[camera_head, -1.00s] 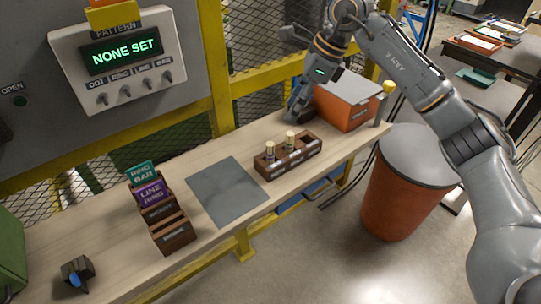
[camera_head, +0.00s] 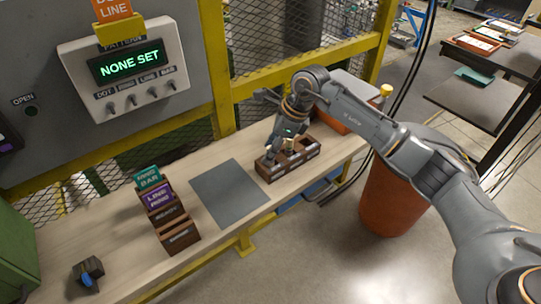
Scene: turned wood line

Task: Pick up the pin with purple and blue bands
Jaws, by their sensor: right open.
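A dark wooden rack (camera_head: 291,167) with several slots stands on the bench. My right gripper (camera_head: 276,151) is open, pointing down at the left end of the rack, where one pin stood; that pin is now hidden by the fingers. A second pale pin (camera_head: 289,147) stands upright in the rack just right of the gripper, partly covered by it. The pins' band colours are too small to tell. Whether the fingers touch a pin I cannot tell. My left gripper is not in view.
A grey mat (camera_head: 230,194) lies left of the rack. A wooden card holder (camera_head: 180,238) stands further left, with a dark block with a blue part (camera_head: 88,272) near it. An orange box (camera_head: 328,119) sits behind the rack. A panel (camera_head: 128,68) reads NONE SET.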

